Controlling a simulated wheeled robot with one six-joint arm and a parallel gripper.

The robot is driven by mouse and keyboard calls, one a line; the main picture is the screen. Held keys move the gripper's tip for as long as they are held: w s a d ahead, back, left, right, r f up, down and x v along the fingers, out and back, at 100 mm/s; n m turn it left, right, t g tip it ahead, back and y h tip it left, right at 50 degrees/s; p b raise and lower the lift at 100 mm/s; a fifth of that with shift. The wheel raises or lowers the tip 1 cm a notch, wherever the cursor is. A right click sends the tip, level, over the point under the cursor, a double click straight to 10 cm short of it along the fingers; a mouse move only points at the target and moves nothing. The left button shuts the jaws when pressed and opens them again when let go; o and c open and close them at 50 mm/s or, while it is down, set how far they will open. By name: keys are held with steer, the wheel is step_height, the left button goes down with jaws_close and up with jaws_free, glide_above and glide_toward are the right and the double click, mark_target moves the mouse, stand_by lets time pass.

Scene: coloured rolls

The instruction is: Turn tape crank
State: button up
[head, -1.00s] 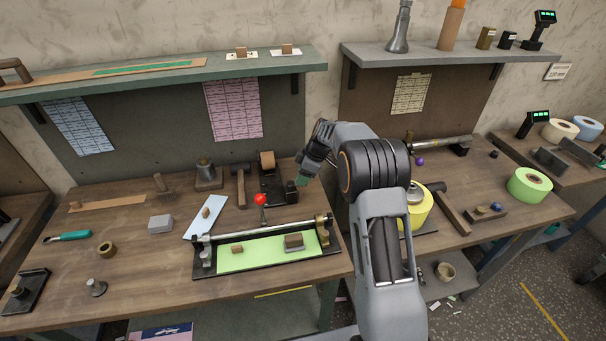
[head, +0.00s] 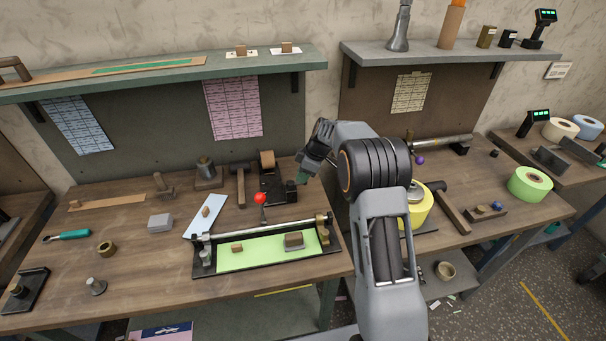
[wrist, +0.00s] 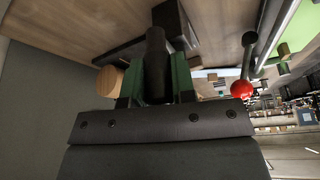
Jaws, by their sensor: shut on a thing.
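The tape dispenser (head: 270,186) is a black stand at the back of the bench, with a tan tape roll (head: 267,160) on it. The roll also shows in the wrist view (wrist: 108,81), left of my fingers. My gripper (head: 303,177) is at the dispenser's right side. In the wrist view my green-padded fingers (wrist: 156,88) are shut around a black cylindrical crank handle (wrist: 156,58). In the head view the handle's grip is largely hidden by my gripper.
A red-knobbed lever (head: 260,198) stands just in front of the dispenser, on a roller frame with a green sheet (head: 265,252). A mallet (head: 241,182) lies to the left. A yellow roll (head: 418,208) is at right, partly behind my arm.

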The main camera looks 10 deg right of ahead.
steer(key=m+b, duration=0.1)
steer(key=m, duration=0.1)
steer(key=s+m+t+b, duration=0.1)
steer(key=m+b, duration=0.1)
steer(key=s+m+t+h+b, duration=0.1)
steer(key=m+b, duration=0.1)
steer(key=shift+s+a+f, duration=0.1)
steer(key=shift+s+a, duration=0.05)
steer(key=shift+a, duration=0.15)
steer(key=a+m+h, duration=0.1)
steer(key=m, duration=0.2)
steer(key=s+a+m+h+b, duration=0.1)
steer(key=m, duration=0.3)
steer(key=s+a+m+t+h+b, duration=0.1)
steer(key=m+h, duration=0.1)
steer(key=m, duration=0.1)
steer(key=shift+s+a+m+h+b, duration=0.1)
steer(key=shift+a+m+h+b, duration=0.15)
steer(key=shift+m, duration=0.4)
steer(key=shift+a+m+h+b, duration=0.2)
steer(key=shift+m+h+b, duration=0.05)
steer(key=shift+m, duration=0.4)
steer(key=o, duration=0.9)
